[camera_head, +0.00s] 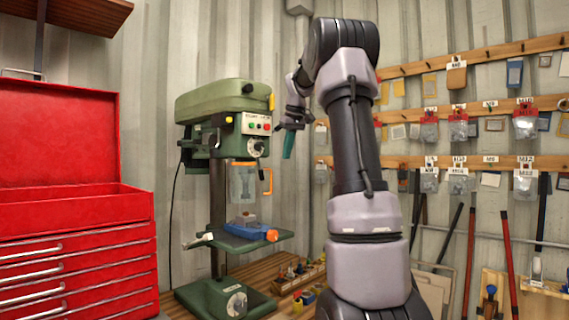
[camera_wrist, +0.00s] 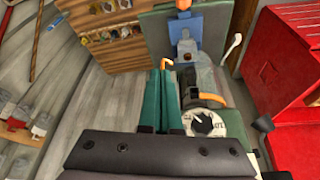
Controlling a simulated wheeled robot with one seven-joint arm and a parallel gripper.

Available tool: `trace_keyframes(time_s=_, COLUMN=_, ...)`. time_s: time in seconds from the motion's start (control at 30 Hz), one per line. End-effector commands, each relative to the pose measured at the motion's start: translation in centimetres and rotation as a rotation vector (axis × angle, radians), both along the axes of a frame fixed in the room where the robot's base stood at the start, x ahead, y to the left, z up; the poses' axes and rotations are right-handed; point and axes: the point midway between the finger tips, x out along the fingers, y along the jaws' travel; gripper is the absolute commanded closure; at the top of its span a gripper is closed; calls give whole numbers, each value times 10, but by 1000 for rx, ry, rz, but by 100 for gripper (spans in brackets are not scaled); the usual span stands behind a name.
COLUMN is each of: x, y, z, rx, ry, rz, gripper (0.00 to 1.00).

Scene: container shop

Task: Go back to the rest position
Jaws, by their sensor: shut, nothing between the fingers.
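My gripper (camera_head: 287,143) is at the end of my raised, bent arm in the head view. It hangs with its teal fingers pointing down, just right of the green drill press (camera_head: 222,107) head. In the wrist view my gripper (camera_wrist: 160,82) shows its two teal fingers close together, with nothing held between them. The drill press also shows beyond the fingers in the wrist view (camera_wrist: 203,122), with its dial. The clear guard (camera_head: 243,182) with an orange handle is on the press, below and left of my gripper.
A red tool chest (camera_head: 75,265) stands at the left. A blue vise (camera_head: 250,231) sits on the press table. A wooden rack (camera_head: 300,278) of small items lies on the bench. Wooden rails (camera_head: 470,110) with hanging bags line the right wall. Long-handled tools (camera_head: 468,260) lean below them.

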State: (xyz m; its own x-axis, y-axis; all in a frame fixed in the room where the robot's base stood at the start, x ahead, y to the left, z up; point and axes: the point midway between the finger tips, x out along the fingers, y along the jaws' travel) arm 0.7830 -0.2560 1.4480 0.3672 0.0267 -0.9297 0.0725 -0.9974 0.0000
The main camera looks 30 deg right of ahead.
Motion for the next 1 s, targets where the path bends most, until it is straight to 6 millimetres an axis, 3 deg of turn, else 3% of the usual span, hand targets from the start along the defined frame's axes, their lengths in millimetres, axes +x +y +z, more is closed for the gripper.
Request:
trace_keyframes(time_s=0.27, x=-4, y=2, z=7, rx=2, ry=-1, rz=-1, gripper=100)
trace_keyframes(time_s=0.43, x=-34, y=33, z=12, rx=24, ry=-26, rz=-30, gripper=100)
trace_keyframes(time_s=0.67, x=-127, y=109, z=0, rx=113, ry=-93, rz=-129, gripper=100)
trace_keyframes(time_s=0.8, x=-189, y=147, z=-25, rx=180, ry=-130, rz=-197, gripper=100)
trace_keyframes(time_s=1.0, x=-268, y=183, z=-76, rx=279, ry=-172, rz=-286, gripper=100)
